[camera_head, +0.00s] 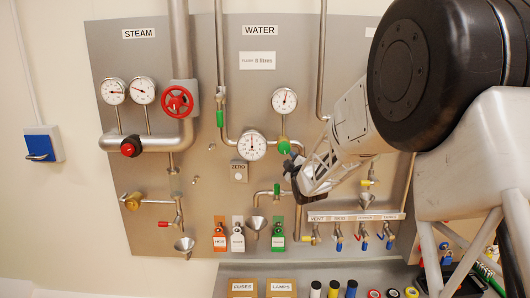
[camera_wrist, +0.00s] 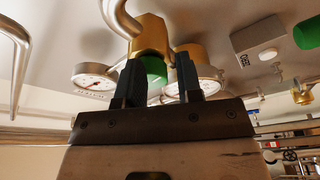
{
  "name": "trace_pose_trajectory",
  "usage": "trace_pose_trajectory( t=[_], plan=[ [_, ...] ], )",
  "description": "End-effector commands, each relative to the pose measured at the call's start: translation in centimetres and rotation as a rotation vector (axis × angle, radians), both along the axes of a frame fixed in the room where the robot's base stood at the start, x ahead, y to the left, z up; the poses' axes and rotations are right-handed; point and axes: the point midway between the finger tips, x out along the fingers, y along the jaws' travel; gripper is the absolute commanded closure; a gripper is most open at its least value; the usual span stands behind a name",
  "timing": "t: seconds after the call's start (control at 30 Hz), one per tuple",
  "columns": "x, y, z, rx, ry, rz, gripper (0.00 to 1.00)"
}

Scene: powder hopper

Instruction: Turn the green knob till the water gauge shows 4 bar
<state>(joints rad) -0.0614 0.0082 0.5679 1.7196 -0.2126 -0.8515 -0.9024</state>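The green knob (camera_head: 284,147) sits on the pipework under the WATER label, right of the large dial gauge (camera_head: 252,145). A smaller gauge (camera_head: 284,100) is above the knob. Both needles point roughly upward; the values are too small to read. My gripper (camera_head: 291,168) is just below and right of the knob. In the wrist view, my gripper's two dark fingers (camera_wrist: 158,65) stand apart. The green knob (camera_wrist: 154,69) shows between them, below a brass fitting (camera_wrist: 150,35), with a gap beside the right finger. Whether a finger touches it is unclear.
A grey ZERO box (camera_head: 239,171) is below the large gauge. A red steam handwheel (camera_head: 177,101) is at the left. Labelled taps (camera_head: 338,236) line the lower right.

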Motion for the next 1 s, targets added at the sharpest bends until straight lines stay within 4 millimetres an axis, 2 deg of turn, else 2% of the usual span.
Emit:
trace_pose_trajectory(
  t=[0.03, 0.1, 1.0],
  plan=[
    [0.65, 0.40, 0.14, -0.002, 0.000, 0.002, 0.96],
    [0.67, 0.42, 0.18, -0.002, -0.001, 0.002, 1.00],
    [0.73, 0.02, -0.04, 0.000, -0.005, 0.000, 1.00]
  ],
)
